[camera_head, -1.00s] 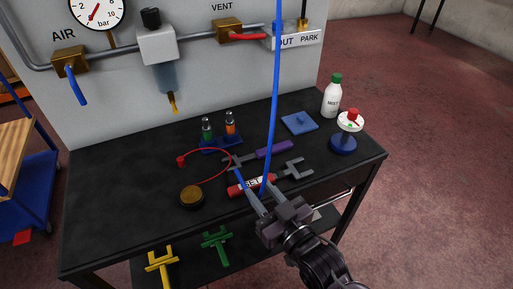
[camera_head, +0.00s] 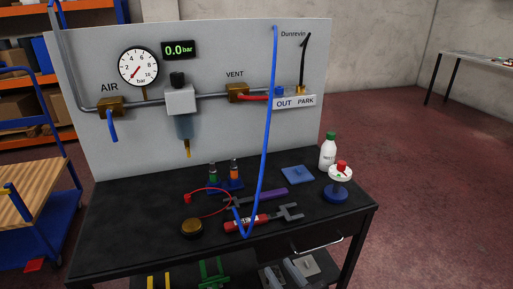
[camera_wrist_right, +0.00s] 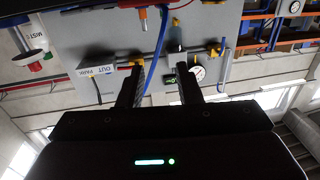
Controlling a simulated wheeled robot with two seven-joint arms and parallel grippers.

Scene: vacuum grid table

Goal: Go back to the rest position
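The blue hose (camera_wrist_right: 153,75) shows beyond the fingers there, in the background. In the head view the blue hose (camera_head: 268,120) hangs from the panel down to the table's front part. My left gripper is in neither view.
The black table (camera_head: 130,215) carries a red cylinder (camera_head: 246,223), a grey fork-shaped tool (camera_head: 290,213), a brass disc (camera_head: 192,228), a blue pad (camera_head: 297,174) and a white bottle (camera_head: 328,152). The upright panel (camera_head: 210,60) stands behind. Red floor (camera_head: 430,200) is open at the right.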

